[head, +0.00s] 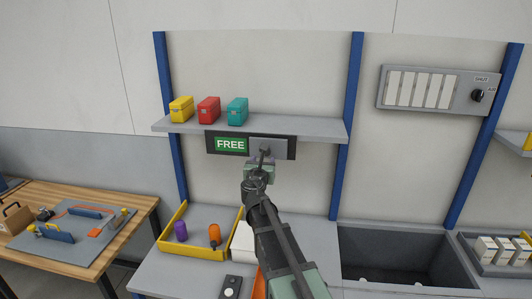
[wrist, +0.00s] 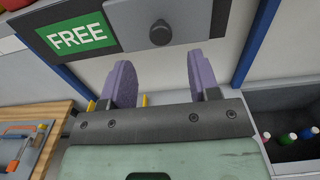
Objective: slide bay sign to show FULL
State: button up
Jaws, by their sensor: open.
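In the wrist view the cover (wrist: 190,14) carries a dark round knob (wrist: 160,33), beside the green FREE field (wrist: 75,38). My gripper (wrist: 160,78) is open, with its two purple fingers apart and nothing between them. The knob appears just beyond the fingertips, roughly centred between them. In the head view my gripper (head: 261,165) partly hides the cover and knob.
A shelf (head: 300,128) above the sign holds a yellow box (head: 181,109), a red box (head: 208,110) and a teal box (head: 237,111). Below are a yellow-rimmed tray (head: 172,227) and a dark bin (head: 390,255). A control panel (head: 430,90) hangs at the right.

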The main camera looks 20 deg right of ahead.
jog(key=x, duration=0.8)
jog(key=shift+d, duration=0.15)
grip_shut()
